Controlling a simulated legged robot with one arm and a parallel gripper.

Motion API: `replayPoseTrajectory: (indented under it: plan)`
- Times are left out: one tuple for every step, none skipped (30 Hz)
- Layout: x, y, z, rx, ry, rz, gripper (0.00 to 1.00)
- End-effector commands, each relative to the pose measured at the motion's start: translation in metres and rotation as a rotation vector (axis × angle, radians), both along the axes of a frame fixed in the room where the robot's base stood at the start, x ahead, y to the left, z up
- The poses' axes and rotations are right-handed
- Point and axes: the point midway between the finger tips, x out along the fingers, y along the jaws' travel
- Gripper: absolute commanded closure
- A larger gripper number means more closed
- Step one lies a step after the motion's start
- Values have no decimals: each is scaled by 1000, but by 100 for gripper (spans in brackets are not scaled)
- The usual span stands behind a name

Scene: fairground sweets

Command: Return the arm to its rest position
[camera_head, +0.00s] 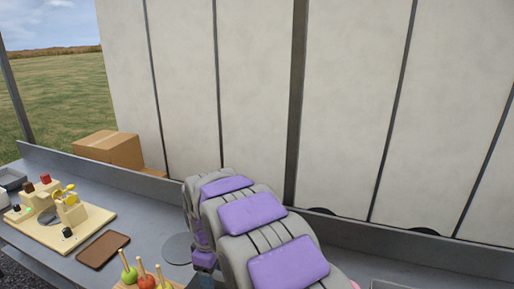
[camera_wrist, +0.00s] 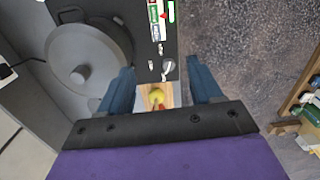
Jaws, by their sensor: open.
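My gripper (camera_wrist: 160,82) shows in the wrist view with its two blue fingers spread apart and nothing held between them. My grey and purple arm (camera_head: 265,230) fills the lower middle of the head view. It appears folded over the counter. My gripper's fingers are not visible in the head view.
The counter (camera_head: 150,215) holds a green apple (camera_head: 129,274) and a red apple (camera_head: 147,284) on sticks, a brown tray (camera_head: 103,250), a beige board with a device (camera_head: 60,215), and a cardboard box (camera_head: 110,149). A lidded grey pot (camera_wrist: 88,52) stands left of the fingers in the wrist view.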

Motion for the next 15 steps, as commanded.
replayPoseTrajectory:
  plan:
    - [-8, -21, 9, -2, 0, -61, 35]
    - [-13, -32, 12, -5, 4, -97, 35]
    - [-20, -46, 16, -9, 8, -144, 35]
    - [-25, -56, 20, -11, 8, -179, 35]
    - [-31, -66, 23, -14, 10, -215, 35]
    - [-40, -79, 26, -19, 16, -262, 35]
    - [-46, -88, 29, -21, 17, -297, 35]
    - [-53, -97, 32, -22, 17, -332, 35]
    - [-64, -110, 34, -29, 24, -379, 35]
    - [-71, -118, 36, -31, 26, -414, 35]
    - [-78, -127, 39, -32, 26, -449, 35]
    - [-90, -138, 40, -36, 31, -495, 35]
    - [-98, -147, 41, -39, 34, -530, 35]
    - [-107, -155, 43, -40, 34, -565, 35]
    - [-118, -165, 43, -44, 39, -611, 35]
